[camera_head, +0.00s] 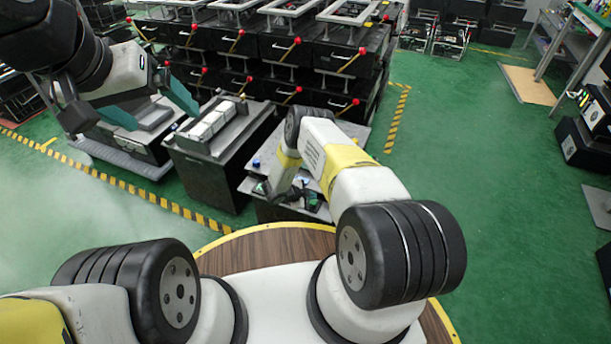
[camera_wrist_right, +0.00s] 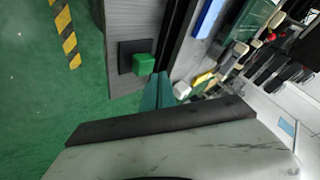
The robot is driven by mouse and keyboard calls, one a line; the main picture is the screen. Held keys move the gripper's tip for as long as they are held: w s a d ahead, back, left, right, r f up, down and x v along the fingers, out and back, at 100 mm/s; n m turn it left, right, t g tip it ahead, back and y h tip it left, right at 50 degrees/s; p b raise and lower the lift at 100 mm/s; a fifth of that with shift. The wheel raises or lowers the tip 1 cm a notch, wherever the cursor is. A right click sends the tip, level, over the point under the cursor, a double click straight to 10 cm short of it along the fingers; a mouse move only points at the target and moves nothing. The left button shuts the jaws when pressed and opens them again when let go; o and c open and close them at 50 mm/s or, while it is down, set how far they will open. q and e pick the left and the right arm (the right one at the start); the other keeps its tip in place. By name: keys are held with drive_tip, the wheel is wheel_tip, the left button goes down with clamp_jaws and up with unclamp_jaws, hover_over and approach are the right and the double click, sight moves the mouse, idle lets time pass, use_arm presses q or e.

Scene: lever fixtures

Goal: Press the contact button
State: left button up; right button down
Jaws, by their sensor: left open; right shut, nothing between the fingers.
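In the right wrist view a green button (camera_wrist_right: 144,64) stands on a black square base on a grey panel (camera_wrist_right: 125,22). It looks like the contact button. My right gripper (camera_wrist_right: 157,88) is shut and empty, its teal fingers beside the green button; I cannot tell whether they touch it. In the head view my right arm reaches down to the grey fixture in front of me and hides much of it; the green button is not clear there. My left gripper (camera_head: 150,106) is open and empty, raised at the upper left.
A small blue part (camera_head: 256,163) sits on the fixture top. A dark box with pale blocks (camera_head: 210,122) stands to its left. Stacked black lever fixtures (camera_head: 285,50) fill the back.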

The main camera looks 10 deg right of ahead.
sight(311, 203)
drive_tip(key=shift+f, duration=0.1)
idle(0.6)
drive_tip(key=shift+f, duration=0.35)
drive_tip(key=shift+f, duration=0.5)
idle(0.8)
drive_tip(key=shift+r, duration=0.95)
drive_tip(key=shift+r, duration=0.1)
drive_tip(key=shift+r, duration=2.4)
